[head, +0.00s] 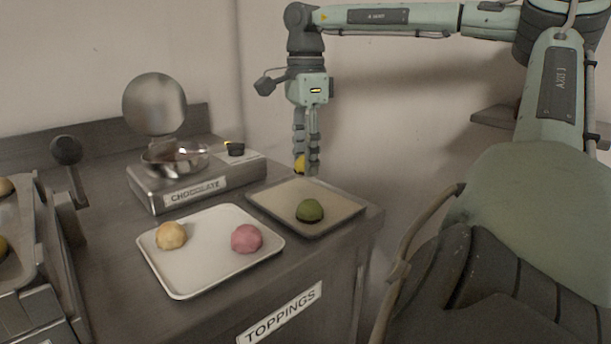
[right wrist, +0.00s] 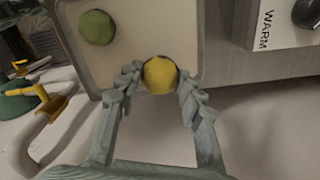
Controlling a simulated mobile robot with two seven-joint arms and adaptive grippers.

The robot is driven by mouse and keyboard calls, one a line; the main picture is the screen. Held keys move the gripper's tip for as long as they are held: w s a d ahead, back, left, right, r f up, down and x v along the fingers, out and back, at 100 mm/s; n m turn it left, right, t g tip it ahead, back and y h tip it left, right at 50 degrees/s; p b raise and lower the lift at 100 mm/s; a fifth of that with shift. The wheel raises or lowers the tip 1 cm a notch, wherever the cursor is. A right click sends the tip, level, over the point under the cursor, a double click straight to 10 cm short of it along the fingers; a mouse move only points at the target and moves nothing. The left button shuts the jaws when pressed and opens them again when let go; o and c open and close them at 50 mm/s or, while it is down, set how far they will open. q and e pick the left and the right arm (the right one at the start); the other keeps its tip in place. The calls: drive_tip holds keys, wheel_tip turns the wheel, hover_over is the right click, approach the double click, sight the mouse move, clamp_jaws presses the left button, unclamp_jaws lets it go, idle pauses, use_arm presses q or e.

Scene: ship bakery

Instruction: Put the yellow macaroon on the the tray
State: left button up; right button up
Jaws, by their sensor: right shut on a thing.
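My right gripper (head: 306,170) hangs pointing down over the back edge of the brown tray (head: 266,203). It is shut on the yellow macaroon (head: 299,164), which its fingers partly hide. In the right wrist view the yellow macaroon (right wrist: 160,75) sits between the two fingertips, over the edge of the tray (right wrist: 135,58). The head view does not show clearly whether it touches the tray. A green macaroon (head: 310,210) lies on the same tray. My left gripper is not in view.
A chocolate warmer (head: 190,180) with a metal bowl stands behind at the left. The counter ends just right of the brown tray.

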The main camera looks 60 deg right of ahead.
sight(305, 191)
wheel_tip(305, 191, down, 3)
drive_tip(key=shift+f, duration=0.45)
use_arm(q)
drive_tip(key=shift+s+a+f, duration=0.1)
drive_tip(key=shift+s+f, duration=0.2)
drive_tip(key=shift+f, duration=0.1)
use_arm(e)
drive_tip(key=shift+f, duration=0.15)
